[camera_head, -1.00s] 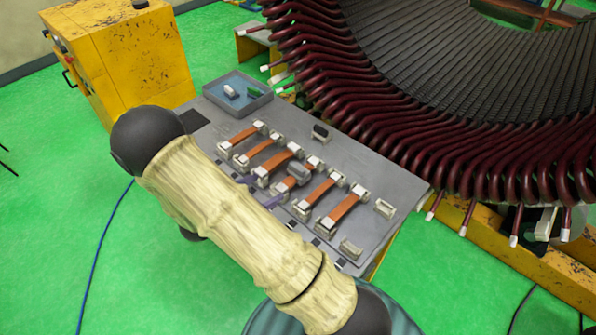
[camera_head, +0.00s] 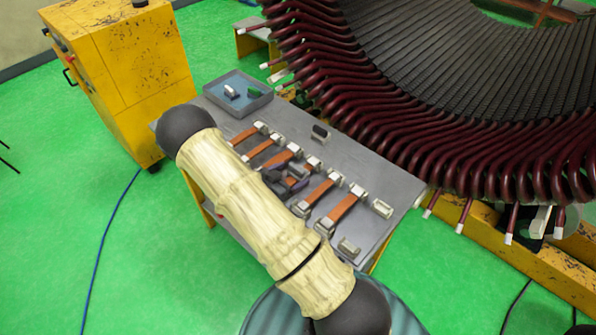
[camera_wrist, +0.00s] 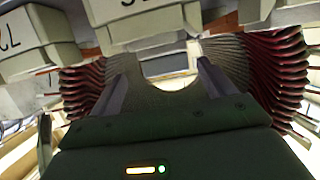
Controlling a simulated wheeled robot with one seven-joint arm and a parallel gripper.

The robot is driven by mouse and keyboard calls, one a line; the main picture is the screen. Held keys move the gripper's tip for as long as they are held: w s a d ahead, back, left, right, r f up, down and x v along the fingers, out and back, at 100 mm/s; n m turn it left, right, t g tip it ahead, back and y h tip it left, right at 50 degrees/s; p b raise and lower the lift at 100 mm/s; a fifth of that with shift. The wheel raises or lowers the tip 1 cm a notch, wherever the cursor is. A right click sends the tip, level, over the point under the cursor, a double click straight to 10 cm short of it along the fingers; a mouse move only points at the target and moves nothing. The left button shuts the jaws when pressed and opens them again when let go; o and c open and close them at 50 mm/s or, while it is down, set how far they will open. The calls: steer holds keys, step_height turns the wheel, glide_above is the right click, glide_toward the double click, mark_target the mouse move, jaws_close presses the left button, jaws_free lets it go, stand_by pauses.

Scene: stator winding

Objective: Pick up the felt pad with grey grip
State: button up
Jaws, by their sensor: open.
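My gripper (camera_head: 290,183) is open and low over the middle of the table, among the straps. In the wrist view, its two dark fingers (camera_wrist: 160,85) stand apart with no object clearly held between them. The grey-topped small piece seen there earlier, which looks like the felt pad with grey grip, is now hidden or merged with the gripper in the head view. I cannot pick it out in the wrist view, where a pale lettered block (camera_wrist: 140,12) shows beyond the fingertips.
Brown straps with pale clamps (camera_head: 345,205) flank my gripper on the grey table (camera_head: 375,165). A dark-topped piece (camera_head: 320,133) lies behind, pale blocks (camera_head: 381,208) at right. A blue-lined tray (camera_head: 262,100) is back left. The stator's red coil ends (camera_head: 400,150) overhang the far edge.

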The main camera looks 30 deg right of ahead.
mark_target(295, 171)
steer(key=shift+w+d+p, duration=0.3)
steer(key=shift+d+p, duration=0.2)
steer(key=shift+p, duration=0.05)
steer(key=p+x, duration=0.1)
steer(key=x, duration=0.2)
steer(key=shift+w+f+p, duration=0.1)
steer(key=shift+w+p, duration=0.25)
steer(key=shift+p, duration=0.05)
steer(key=shift+d+f, duration=0.2)
steer(key=shift+d, duration=0.05)
steer(key=shift+w, duration=0.1)
steer(key=c, duration=1.2)
steer(key=shift+o, duration=0.2)
steer(key=shift+r, duration=0.1)
steer(key=shift+r+b, duration=1.45)
steer(key=shift+r, duration=3.5)
